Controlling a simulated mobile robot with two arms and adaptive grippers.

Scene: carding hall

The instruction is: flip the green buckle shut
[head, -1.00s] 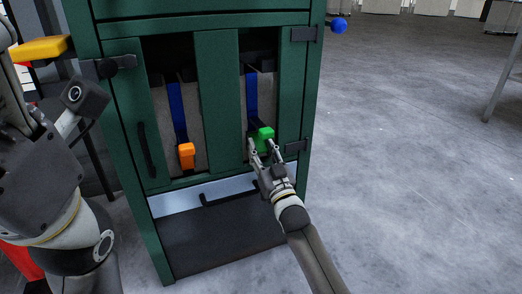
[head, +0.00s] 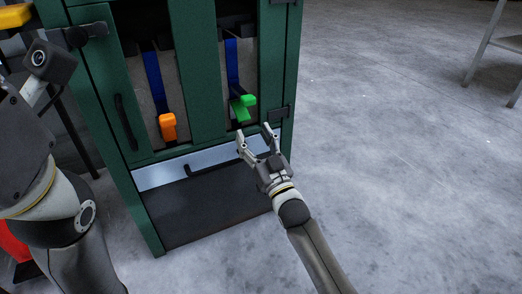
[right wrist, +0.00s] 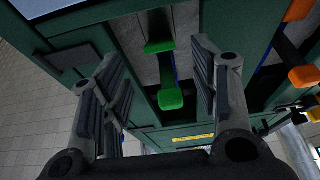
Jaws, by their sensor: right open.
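The green buckle (head: 242,107) is on a blue strap behind the right opening of the green cabinet (head: 199,75). Its blocky green end sticks out toward me, with a darker green part beside and below it. My right gripper (head: 254,137) is open and empty, just below and in front of the buckle, apart from it. In the right wrist view the green buckle (right wrist: 170,98) shows between the spread fingers, beyond them. A second green piece (right wrist: 158,45) shows near the blue strap there. My left arm is at the left edge of the head view; its gripper is out of view.
An orange buckle (head: 168,125) on another blue strap is in the left opening, past a green upright. Dark handles and hinges stick out from the cabinet front. A dark lower panel (head: 210,205) lies below.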

